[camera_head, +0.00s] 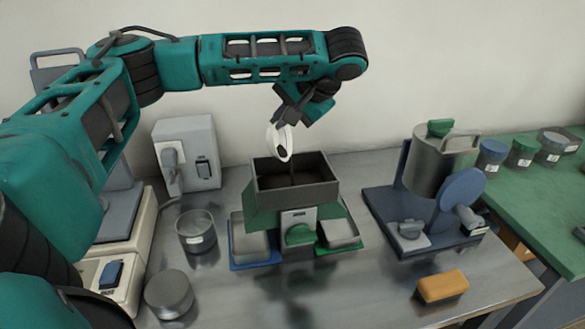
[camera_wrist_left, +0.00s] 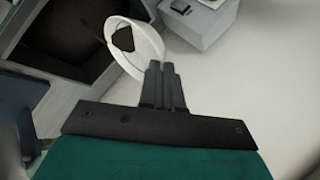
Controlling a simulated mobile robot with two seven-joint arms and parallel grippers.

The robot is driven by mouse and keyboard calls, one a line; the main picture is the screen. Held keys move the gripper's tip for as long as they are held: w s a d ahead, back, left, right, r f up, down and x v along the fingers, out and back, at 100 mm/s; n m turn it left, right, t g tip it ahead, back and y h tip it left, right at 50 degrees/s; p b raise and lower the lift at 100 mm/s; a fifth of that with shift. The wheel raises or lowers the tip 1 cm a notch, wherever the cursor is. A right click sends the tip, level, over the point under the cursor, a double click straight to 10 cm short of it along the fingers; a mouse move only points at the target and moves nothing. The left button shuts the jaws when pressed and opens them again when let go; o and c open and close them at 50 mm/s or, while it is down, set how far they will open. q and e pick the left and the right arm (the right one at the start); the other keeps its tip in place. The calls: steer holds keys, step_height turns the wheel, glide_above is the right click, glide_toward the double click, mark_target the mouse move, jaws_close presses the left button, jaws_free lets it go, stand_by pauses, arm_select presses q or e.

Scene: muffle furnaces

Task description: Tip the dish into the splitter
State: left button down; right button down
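The white dish (camera_head: 271,142) is tipped steeply on its side above the splitter's hopper (camera_head: 322,184), with dark material inside it. My left gripper (camera_head: 287,115) is shut on the dish's rim. In the left wrist view the closed fingers (camera_wrist_left: 163,72) meet the edge of the dish (camera_wrist_left: 149,47), where a dark clump shows. A thin dark streak runs below the dish into the hopper, whose inside looks dark. The splitter has a green body with a blue pan (camera_head: 238,258) at its left and a green pan (camera_head: 349,244) at its right. My right gripper is not in view.
A glass jar (camera_head: 197,239) and a grey lidded tin (camera_head: 169,295) stand left of the splitter. A blue-based machine with a metal drum (camera_head: 428,168) stands to the right, with an orange block (camera_head: 442,286) in front. A grey box (camera_head: 199,135) stands behind.

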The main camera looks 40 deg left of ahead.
arm_select(q)
steer(key=shift+w+d+y, duration=0.1)
steer(key=shift+d+y, duration=0.15)
steer(key=shift+y, duration=0.05)
steer(key=shift+d, duration=0.15)
stand_by(0.3)
steer(key=shift+w, duration=0.1)
steer(key=shift+w+a, duration=0.2)
steer(key=shift+w, duration=0.2)
steer(key=shift+s+d+r, duration=0.1)
steer(key=shift+s+d, duration=0.1)
steer(key=shift+s, duration=0.35)
steer(key=shift+s+d, duration=0.2)
steer(key=shift+s, duration=0.3)
steer(key=shift+w+y, duration=0.15)
steer(key=shift+y, duration=0.15)
